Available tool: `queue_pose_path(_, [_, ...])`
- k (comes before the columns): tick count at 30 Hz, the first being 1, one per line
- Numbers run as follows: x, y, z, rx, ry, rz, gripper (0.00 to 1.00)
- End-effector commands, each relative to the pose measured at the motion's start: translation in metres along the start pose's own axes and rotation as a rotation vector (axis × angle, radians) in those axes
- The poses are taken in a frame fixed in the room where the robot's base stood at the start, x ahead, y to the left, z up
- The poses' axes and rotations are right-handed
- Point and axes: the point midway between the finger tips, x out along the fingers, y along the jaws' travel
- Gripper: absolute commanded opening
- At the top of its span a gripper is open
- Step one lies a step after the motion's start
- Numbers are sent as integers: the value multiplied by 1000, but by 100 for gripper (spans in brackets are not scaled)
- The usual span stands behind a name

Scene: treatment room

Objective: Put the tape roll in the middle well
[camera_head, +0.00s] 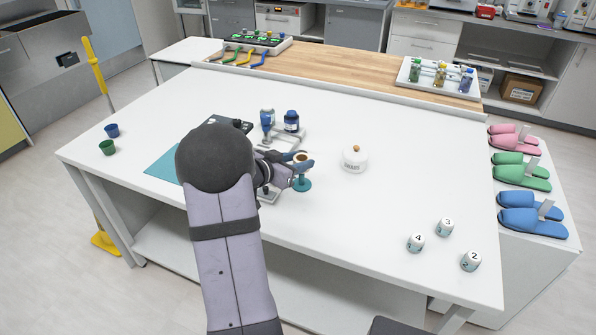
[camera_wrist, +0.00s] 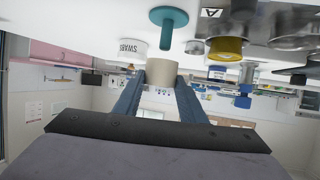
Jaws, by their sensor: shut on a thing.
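The tape roll (camera_head: 302,156) is a short cream ring with a brownish centre. In the wrist view, the roll (camera_wrist: 160,72) sits between the two blue fingers of my gripper (camera_wrist: 160,85), which is shut on it. In the head view, my gripper (camera_head: 295,160) holds it above a teal post stand (camera_head: 302,184). In the wrist view, the stand (camera_wrist: 168,15) has a round base and a peg whose tip appears apart from the roll. A grey metal piece (camera_head: 268,194) shows beside my arm, mostly hidden. I cannot make out the middle well clearly.
A white swab jar (camera_head: 354,159) stands right of my gripper. The table (camera_head: 380,200) is clear between jar and blocks.

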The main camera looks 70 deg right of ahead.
Motion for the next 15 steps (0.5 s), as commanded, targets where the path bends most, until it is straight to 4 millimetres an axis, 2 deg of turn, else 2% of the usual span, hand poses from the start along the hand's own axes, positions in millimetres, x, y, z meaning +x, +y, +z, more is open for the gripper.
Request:
queue_pose_path(1, [-4,0,-10,5,2,-1,16])
queue_pose_path(6, [-12,0,-28,2,0,-1,16])
queue_pose_path(15, [-18,-4,-38,-4,-1,-8,16])
